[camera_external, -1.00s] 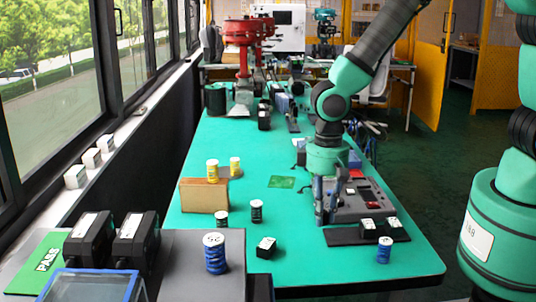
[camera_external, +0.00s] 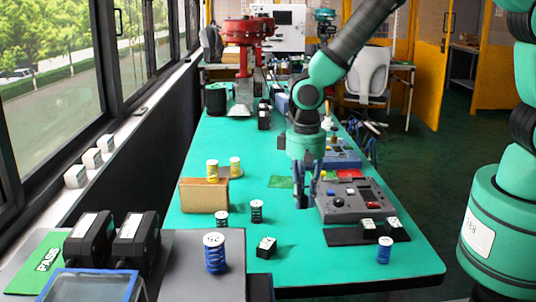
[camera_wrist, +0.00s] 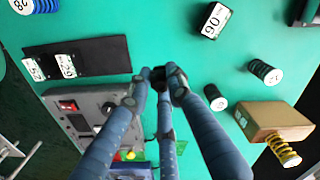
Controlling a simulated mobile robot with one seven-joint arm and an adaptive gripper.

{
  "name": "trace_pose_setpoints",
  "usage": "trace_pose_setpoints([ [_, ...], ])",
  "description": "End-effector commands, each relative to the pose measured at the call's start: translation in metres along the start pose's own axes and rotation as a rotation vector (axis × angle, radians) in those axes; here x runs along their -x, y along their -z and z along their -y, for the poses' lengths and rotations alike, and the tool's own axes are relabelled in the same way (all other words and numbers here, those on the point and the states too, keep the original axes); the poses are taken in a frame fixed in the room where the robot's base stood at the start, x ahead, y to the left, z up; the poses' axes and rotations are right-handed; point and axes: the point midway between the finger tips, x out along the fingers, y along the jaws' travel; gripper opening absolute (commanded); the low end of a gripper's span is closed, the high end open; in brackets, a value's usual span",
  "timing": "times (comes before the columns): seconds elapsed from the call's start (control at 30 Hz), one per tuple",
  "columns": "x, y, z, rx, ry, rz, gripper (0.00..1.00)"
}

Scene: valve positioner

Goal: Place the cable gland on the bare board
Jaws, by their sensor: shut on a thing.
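My gripper (camera_external: 307,203) is above the green table, just left of the grey control box. In the wrist view its fingers (camera_wrist: 160,82) close together on a small dark thing (camera_wrist: 158,73), which I take to be the cable gland; the fingers hide most of it. The gland cannot be made out in the external view. The bare board (camera_external: 279,182), a flat green rectangle, lies on the table behind and left of my gripper, with nothing seen on it.
The grey control box (camera_external: 343,203) stands close right of my gripper. A black mat (camera_external: 345,237) with white-labelled blocks lies in front of it. A cardboard box (camera_external: 204,195) and several spools stand left. A black block (camera_external: 265,247) lies in front. Table around the board is largely clear.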

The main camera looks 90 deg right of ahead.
Motion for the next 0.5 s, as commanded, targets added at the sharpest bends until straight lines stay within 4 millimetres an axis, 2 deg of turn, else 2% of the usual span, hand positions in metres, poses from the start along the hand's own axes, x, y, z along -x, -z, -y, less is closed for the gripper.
trace_pose_setpoints([
  [0.03, 0.003, 0.019, -0.006, -0.054, 0.000, 0.000, 0.07],
  [0.1, 0.004, 0.043, -0.015, -0.131, 0.000, 0.000, 0.07],
  [0.27, 0.004, 0.096, -0.038, -0.308, -0.001, 0.000, 0.07],
  [0.5, 0.005, 0.173, -0.086, -0.573, -0.001, 0.000, 0.07],
])
